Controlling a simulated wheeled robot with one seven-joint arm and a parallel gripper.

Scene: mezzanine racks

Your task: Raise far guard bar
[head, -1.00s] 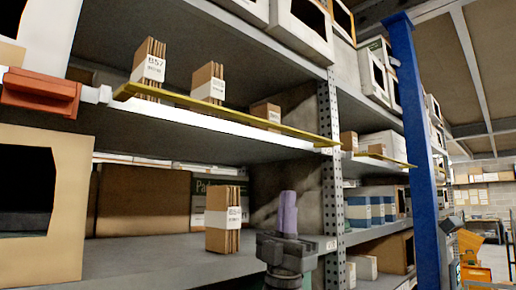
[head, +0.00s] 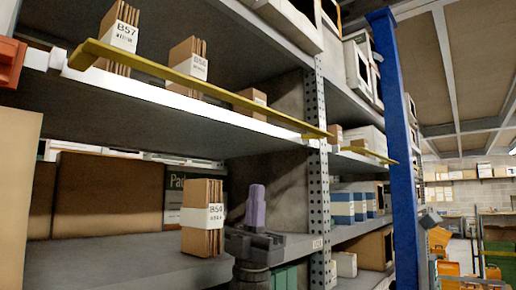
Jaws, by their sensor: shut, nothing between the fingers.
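Two yellow guard bars run along the front edge of the upper shelf. The near guard bar (head: 200,86) is long and crosses the bay in front of the cartons. The far guard bar (head: 368,154) is shorter in the picture and lies beyond the perforated upright, across the neighbouring bay's shelf front. Both look lowered, roughly along the shelf edge. My gripper (head: 256,190) points upward at the lower middle, its purple fingers together and empty. It appears below the upper shelf, well apart from the far bar in the picture.
A perforated grey upright (head: 318,150) divides the bays. A blue column (head: 397,150) stands right of the far bar. A B54 carton bundle (head: 203,217) stands on the lower shelf (head: 110,262) left of my gripper. Floor with orange crates (head: 440,240) shows at right.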

